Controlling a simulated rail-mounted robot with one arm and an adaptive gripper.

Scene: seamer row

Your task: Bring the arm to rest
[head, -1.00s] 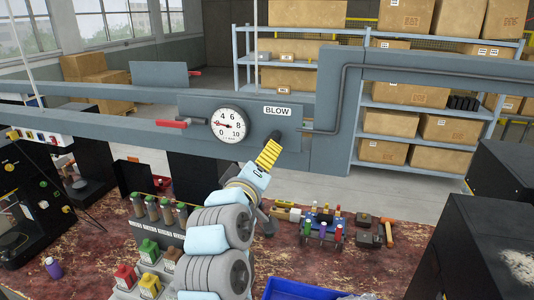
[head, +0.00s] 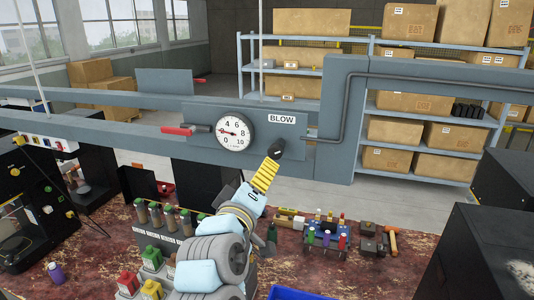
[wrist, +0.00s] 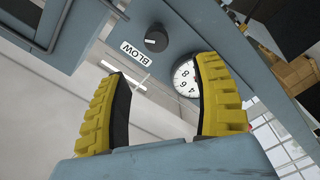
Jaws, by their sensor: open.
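My gripper (head: 270,164) is raised above the workbench, in front of the grey panel (head: 203,142) with the BLOW label (head: 282,118). Its yellow-backed fingers (wrist: 160,105) are spread apart in the wrist view, with nothing between them. A black knob (head: 277,146) lies just past the fingertips in the head view. In the wrist view the knob (wrist: 156,39) is seen ahead, beyond the fingers, with a visible gap. A round white gauge (head: 234,132) is on the panel to the left of the knob; a finger partly covers it in the wrist view.
A red-handled lever (head: 178,130) is on the panel's left. A dark cabinet (head: 475,240) stands at right.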

